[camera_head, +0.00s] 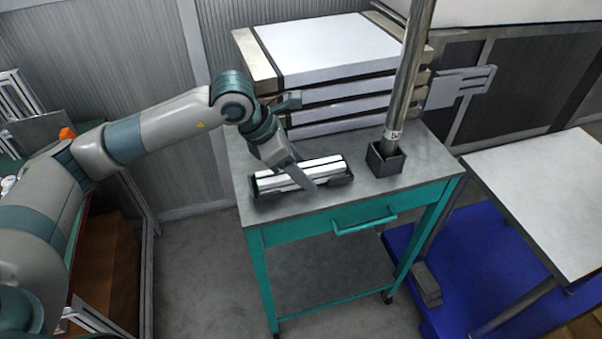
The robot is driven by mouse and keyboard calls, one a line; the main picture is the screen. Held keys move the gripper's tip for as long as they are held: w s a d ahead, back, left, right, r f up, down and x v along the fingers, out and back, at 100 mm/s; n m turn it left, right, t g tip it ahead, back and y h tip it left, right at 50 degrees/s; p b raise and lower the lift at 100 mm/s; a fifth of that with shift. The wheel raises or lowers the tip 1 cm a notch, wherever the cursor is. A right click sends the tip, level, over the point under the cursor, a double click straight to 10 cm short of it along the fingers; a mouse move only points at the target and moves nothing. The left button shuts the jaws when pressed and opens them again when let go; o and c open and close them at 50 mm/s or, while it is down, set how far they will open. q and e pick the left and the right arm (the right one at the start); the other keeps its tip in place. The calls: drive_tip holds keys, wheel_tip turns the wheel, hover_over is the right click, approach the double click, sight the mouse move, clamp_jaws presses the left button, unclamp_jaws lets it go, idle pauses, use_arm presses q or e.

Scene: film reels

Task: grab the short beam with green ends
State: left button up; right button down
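A short pale beam (276,182) lies lengthwise in a low black holder (342,179) on top of a grey and teal trolley (402,188). A trace of green shows at its left end; the right end is too small to make out. My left gripper (308,184) reaches down from the left, with its finger crossing in front of the beam near its middle. The finger hides part of the beam. I cannot tell whether the fingers are apart or touch the beam. My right gripper is not in view.
A metal pole (408,75) stands in a black square socket (385,161) right of the holder. Stacked white panels (328,45) are behind. A white-topped table (550,190) and blue base (465,270) are at right. The trolley's front right top is clear.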

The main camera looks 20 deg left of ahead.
sight(312, 166)
use_arm(q)
drive_tip(key=shift+c, duration=0.3)
clamp_jaws()
drive_tip(key=shift+r, duration=0.1)
